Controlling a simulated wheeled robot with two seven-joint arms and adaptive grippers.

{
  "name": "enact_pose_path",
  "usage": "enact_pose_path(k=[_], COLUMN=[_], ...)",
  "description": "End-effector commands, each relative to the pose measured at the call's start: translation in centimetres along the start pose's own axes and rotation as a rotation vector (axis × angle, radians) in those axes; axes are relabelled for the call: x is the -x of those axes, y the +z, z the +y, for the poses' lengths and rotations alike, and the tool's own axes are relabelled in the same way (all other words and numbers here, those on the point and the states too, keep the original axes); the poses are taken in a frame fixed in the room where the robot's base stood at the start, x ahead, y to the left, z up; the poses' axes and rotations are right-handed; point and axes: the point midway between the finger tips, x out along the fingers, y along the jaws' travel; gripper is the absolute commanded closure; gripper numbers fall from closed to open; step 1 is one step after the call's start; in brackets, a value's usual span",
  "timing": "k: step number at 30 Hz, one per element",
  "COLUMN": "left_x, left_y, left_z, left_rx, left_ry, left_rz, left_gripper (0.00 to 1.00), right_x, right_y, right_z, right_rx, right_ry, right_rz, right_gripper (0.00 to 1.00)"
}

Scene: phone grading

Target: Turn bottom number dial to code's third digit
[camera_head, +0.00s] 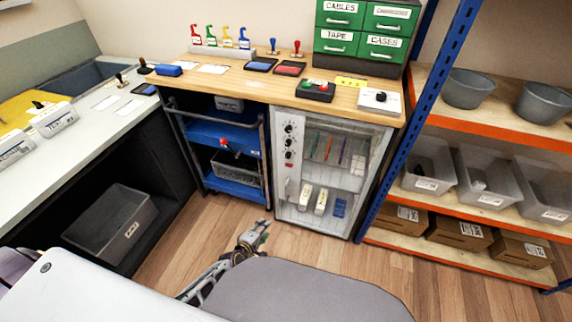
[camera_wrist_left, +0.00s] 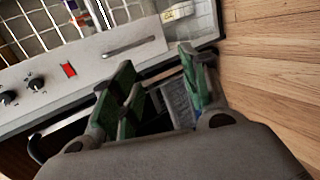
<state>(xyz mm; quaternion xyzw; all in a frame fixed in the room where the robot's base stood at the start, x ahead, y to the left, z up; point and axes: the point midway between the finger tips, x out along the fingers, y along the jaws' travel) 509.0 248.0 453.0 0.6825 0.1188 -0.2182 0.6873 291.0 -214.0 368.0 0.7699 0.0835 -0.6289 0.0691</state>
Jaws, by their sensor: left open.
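The cabinet (camera_head: 335,120) has a grey panel down its left side with a column of dark dials. The bottom number dial (camera_head: 288,154) sits just above a small red square. In the left wrist view the dial (camera_wrist_left: 37,83) nearest the red square is black, with another partly cut off at the left edge. My left gripper (camera_head: 256,234) is low in front of the cabinet, below the dial and apart from it. In the left wrist view its green-padded fingers (camera_wrist_left: 156,88) are open and empty, near the panel's handle end. Dial markings are too small to read. My right gripper is out of view.
A silver handle (camera_wrist_left: 130,47) lies below the red square (camera_wrist_left: 68,70) on the panel. A blue cart (camera_head: 237,188) stands left of the cabinet, and a blue-post shelf (camera_head: 480,205) with bins stands right. Wood floor (camera_head: 310,245) is clear in front.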

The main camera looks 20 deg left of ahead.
Motion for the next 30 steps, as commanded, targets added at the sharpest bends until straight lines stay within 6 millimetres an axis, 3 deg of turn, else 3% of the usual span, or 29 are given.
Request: enact_pose_path(k=[8, 18, 24, 30], left_x=[-1.3, -0.6, 0.4, 1.1], left_y=[0.6, 1.4, 1.9, 2.2], left_z=[7.7, 16.2, 20.2, 22.2], left_rx=[0.398, 0.900, 1.177, 1.338], left_ry=[0.184, 0.362, 0.428, 0.454], left_rz=[-0.022, -0.123, -0.205, -0.259], left_gripper=[0.55, 0.55, 0.55, 0.55], right_x=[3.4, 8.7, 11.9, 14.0], right_y=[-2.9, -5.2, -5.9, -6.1], right_z=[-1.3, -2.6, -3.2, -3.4], right_rx=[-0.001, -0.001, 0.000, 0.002], right_ry=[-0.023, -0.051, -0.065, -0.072], right_rz=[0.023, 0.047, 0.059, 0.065], right_gripper=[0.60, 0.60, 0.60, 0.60])
